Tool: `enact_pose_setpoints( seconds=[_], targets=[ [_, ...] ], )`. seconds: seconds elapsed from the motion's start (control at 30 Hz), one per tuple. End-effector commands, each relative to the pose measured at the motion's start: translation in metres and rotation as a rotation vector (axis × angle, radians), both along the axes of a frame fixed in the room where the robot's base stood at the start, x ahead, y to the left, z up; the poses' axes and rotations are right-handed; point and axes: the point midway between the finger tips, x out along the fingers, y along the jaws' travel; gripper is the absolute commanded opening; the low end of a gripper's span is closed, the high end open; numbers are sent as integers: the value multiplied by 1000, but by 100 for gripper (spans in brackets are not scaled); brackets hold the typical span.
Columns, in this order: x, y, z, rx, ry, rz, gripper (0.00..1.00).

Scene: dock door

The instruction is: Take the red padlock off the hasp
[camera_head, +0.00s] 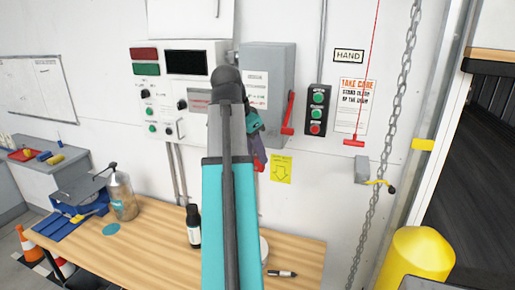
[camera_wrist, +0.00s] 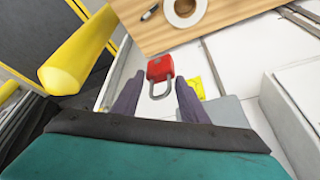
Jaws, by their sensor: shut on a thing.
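The red padlock (camera_wrist: 161,68) shows in the wrist view between the tips of the two dark fingers of my gripper (camera_wrist: 158,88). Its grey shackle loops toward the camera. Only pale wall shows through the loop, and I see no hasp in it. My gripper is shut on the padlock. In the head view my arm hides most of my gripper (camera_head: 259,153), and only a bit of red shows below the fingers. The grey switch box (camera_head: 268,85) with a red handle (camera_head: 288,114) is on the wall behind. The hasp cannot be made out.
A wooden bench (camera_head: 160,248) stands below, with a dark bottle (camera_head: 194,227), a marker (camera_head: 281,273) and a roll of tape (camera_wrist: 184,10). A control panel (camera_head: 170,100) and a button box (camera_head: 318,110) flank the switch box. A chain (camera_head: 389,130) and yellow bollard (camera_head: 418,258) are at right.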

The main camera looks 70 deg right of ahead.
Motion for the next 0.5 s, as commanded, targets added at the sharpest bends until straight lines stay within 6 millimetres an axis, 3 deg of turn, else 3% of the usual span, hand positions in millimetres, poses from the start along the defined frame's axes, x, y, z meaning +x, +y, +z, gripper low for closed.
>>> enact_pose_setpoints(
  seconds=[0.5],
  targets=[
    [-1,18,0,-1,0,0,15]
  ],
)
